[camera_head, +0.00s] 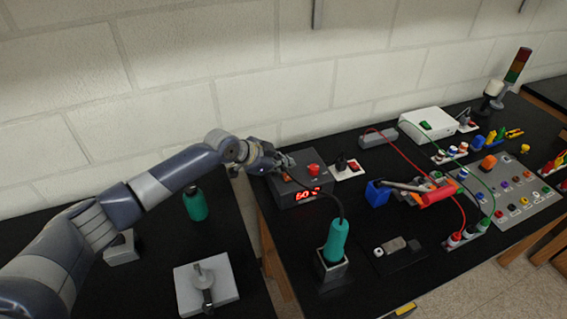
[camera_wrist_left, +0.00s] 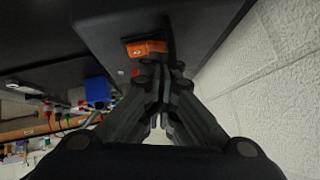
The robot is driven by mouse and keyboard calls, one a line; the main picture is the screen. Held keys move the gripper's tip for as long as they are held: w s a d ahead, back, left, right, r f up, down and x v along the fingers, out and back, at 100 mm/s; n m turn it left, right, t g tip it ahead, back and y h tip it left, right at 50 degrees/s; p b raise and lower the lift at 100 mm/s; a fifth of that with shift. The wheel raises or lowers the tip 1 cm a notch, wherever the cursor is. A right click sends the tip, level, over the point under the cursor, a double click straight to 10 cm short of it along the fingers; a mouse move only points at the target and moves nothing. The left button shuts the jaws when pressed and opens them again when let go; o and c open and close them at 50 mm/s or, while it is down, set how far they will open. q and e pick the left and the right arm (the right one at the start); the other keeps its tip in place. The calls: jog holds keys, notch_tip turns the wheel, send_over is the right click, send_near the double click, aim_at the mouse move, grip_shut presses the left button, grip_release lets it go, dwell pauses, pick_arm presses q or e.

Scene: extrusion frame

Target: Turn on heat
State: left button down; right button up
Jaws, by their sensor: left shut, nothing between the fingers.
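A dark grey control box (camera_head: 290,199) with a lit red display (camera_head: 307,195) and a red knob (camera_head: 314,169) stands on the black table by the wall. My left gripper (camera_head: 284,163) is at the box's upper left part and hides some of its top. In the left wrist view, the gripper (camera_wrist_left: 163,122) is shut and empty, its fingers in front of the box face (camera_wrist_left: 195,25). An orange switch (camera_wrist_left: 147,48) shows just beyond the fingertips; I cannot tell whether they touch it. A cable runs from the box to a teal-handled tool (camera_head: 336,240) upright in a holder. My right gripper is not in view.
A socket with a black plug (camera_head: 343,165) is right of the box. A green bottle (camera_head: 195,204) and a grey fixture (camera_head: 225,290) are on the left table. A gap separates the tables.

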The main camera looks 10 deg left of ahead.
pick_arm(q)
jog(key=shift+w+a+f+b, duration=0.15)
jog(key=shift+f+b, duration=0.35)
jog(key=shift+b, duration=0.55)
jog(key=shift+r+n, duration=0.15)
jog(key=shift+n, duration=0.15)
jog(key=shift+s+d+r+p, duration=0.1)
jog(key=shift+s+d+p, duration=0.15)
jog(key=shift+s+p, duration=0.35)
jog(key=shift+s+d, duration=0.1)
jog(key=shift+d, duration=0.1)
jog(key=shift+p, duration=0.35)
